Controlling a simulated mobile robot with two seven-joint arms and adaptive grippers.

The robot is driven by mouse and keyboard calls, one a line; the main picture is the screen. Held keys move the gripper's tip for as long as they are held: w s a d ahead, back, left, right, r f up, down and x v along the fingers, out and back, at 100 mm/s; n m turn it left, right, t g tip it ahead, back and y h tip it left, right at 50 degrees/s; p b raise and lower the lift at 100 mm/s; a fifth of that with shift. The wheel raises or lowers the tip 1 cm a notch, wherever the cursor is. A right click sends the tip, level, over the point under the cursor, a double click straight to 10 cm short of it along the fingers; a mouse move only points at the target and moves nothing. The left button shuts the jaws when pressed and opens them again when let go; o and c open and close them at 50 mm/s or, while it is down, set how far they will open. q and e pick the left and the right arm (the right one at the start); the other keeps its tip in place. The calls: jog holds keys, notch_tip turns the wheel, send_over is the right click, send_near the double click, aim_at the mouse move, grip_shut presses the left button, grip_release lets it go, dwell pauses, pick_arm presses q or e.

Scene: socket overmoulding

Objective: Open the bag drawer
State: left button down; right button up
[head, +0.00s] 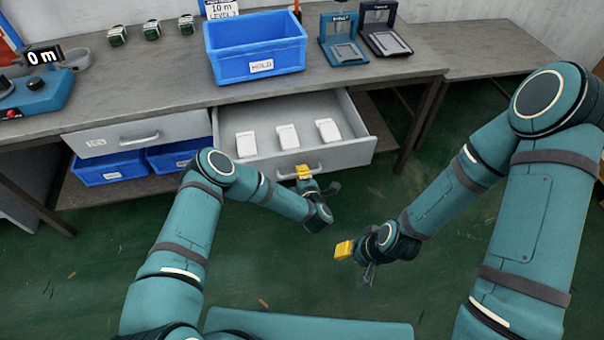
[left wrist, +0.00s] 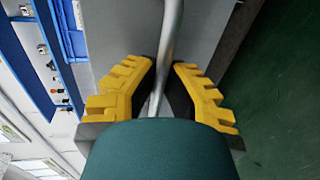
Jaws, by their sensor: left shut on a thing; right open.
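The right-hand drawer (head: 362,150) under the workbench stands pulled out, with several white packets (head: 288,137) lying inside. Its front carries a metal bar handle (head: 318,168). My left gripper (head: 304,172) is at the drawer front, shut on this handle. In the left wrist view the handle bar (left wrist: 172,40) runs between the yellow fingers of the left gripper (left wrist: 165,92). My right gripper (head: 345,250) is open and empty, above the floor to the right of and nearer than the drawer. The left-hand drawer (head: 140,134) is closed.
A blue bin (head: 254,66) labelled HOLD stands on the workbench (head: 170,80) above the drawer. Two small fixtures (head: 345,50) stand to its right. Blue bins (head: 108,168) sit on the lower shelf. The green floor (head: 440,250) around my right gripper is clear.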

aim_at(302, 154)
pick_arm(q)
jog(key=c, duration=1)
grip_release()
notch_tip(302, 154, up, 10)
jog(key=shift+r, duration=0.1)
jog(key=s+a+f+m+g+h, duration=0.1)
jog(key=s+m+g+h, duration=0.2)
jog(key=s+m, duration=0.3)
jog(key=s+a+f+m+g+h, duration=0.2)
jog(key=s+m+g, duration=0.3)
jog(key=s, duration=0.8)
jog(key=s+a+f+m+g+h, duration=0.1)
jog(key=s+m+g+h, duration=0.2)
jog(key=s+m, duration=0.6)
jog(key=shift+s+a+f+g+h, duration=0.15)
jog(key=shift+s+g, duration=0.15)
jog(key=shift+g, duration=0.25)
jog(key=shift+s+a+f+g+h, duration=0.15)
jog(key=shift+s+g, duration=0.1)
jog(key=shift+g, duration=0.3)
